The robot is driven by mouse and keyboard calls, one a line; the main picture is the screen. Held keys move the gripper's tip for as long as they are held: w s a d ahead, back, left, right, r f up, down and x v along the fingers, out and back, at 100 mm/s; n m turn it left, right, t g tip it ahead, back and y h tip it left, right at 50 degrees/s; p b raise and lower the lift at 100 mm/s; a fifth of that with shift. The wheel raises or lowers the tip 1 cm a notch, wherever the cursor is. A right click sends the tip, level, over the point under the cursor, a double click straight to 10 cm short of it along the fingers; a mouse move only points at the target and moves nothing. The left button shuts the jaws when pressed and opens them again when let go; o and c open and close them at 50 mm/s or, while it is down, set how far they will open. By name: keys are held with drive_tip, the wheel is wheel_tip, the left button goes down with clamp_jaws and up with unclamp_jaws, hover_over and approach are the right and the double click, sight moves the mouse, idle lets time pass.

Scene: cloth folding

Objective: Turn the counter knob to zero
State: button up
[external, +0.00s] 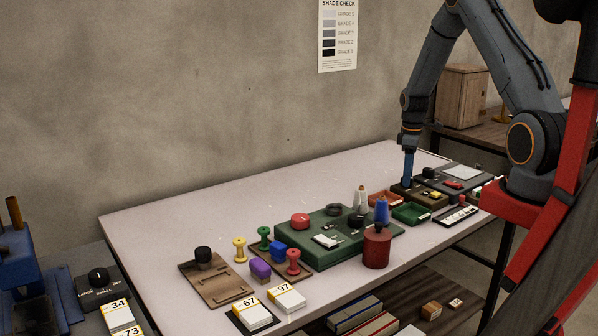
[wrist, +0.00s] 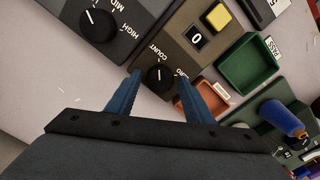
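The counter knob (wrist: 158,79) is a small black dial on a brown counter box (wrist: 188,62), with the printed word COUNT beside it and a partly hidden label ending in "ERO". A small counter window (wrist: 197,38) on the box shows 0. In the wrist view my gripper (wrist: 160,76) is open, with one blue finger on each side of the knob and gaps showing. I cannot tell whether either finger touches it. In the external view my gripper (external: 408,182) points down at the box at the table's far right end; the knob is not clear there.
A dark box with a larger HIGH/MID knob (wrist: 98,24) stands beside the counter box. A yellow button (wrist: 217,16) and a green tray (wrist: 249,64) are close by. A red canister (external: 376,248) and several spools stand further along the white table (external: 180,215).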

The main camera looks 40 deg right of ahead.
drive_tip(key=c, duration=0.8)
drive_tip(key=shift+m, duration=0.4)
drive_tip(key=m, duration=0.3)
drive_tip(key=shift+m+b, duration=0.3)
drive_tip(key=shift+m, duration=0.1)
drive_tip(key=m, duration=0.4)
drive_tip(key=shift+m, duration=0.3)
drive_tip(key=m+b, duration=0.1)
drive_tip(key=m, duration=0.3)
drive_tip(key=shift+w+m, duration=0.1)
drive_tip(key=shift+m, duration=2.1)
